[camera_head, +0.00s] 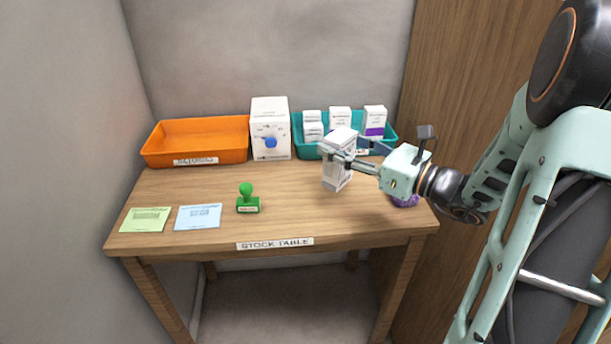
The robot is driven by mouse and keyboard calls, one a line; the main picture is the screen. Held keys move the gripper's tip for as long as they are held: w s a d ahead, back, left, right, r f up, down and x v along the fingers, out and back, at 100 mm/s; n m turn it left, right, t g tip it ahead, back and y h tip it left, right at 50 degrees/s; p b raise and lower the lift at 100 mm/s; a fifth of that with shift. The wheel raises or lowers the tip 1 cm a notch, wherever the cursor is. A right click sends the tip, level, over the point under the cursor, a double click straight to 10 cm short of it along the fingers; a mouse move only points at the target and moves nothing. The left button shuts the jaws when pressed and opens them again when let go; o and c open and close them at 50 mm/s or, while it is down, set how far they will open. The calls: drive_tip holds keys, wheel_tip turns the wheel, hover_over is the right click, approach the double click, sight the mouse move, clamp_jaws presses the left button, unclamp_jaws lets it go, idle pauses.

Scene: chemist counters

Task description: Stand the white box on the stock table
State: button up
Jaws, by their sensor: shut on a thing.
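A white box (336,172) is between the fingers of my gripper (343,154), above or on the right part of the stock table (290,205). My gripper comes in from the right and is shut on the box near its upper part. The box is roughly upright, with a slight tilt in the picture. I cannot tell whether its bottom touches the table top. The table's front edge bears a STOCK TABLE label (275,243).
An orange tray (195,125), a larger white box with a blue knob (270,141) and a teal tray (299,140) with several small boxes line the back. A green stamp (247,203), a green card (145,219) and a blue card (198,216) lie front left. A purple thing (407,201) is partly hidden behind my gripper.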

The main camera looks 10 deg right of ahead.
sight(346, 176)
wheel_tip(346, 176, down, 8)
drive_tip(key=shift+r+b, duration=0.15)
drive_tip(key=shift+b, duration=0.75)
drive_tip(key=o, duration=1.2)
drive_tip(key=shift+r, duration=0.1)
drive_tip(key=p+v, duration=0.1)
drive_tip(key=v, duration=0.6)
drive_tip(key=shift+s+d, duration=0.2)
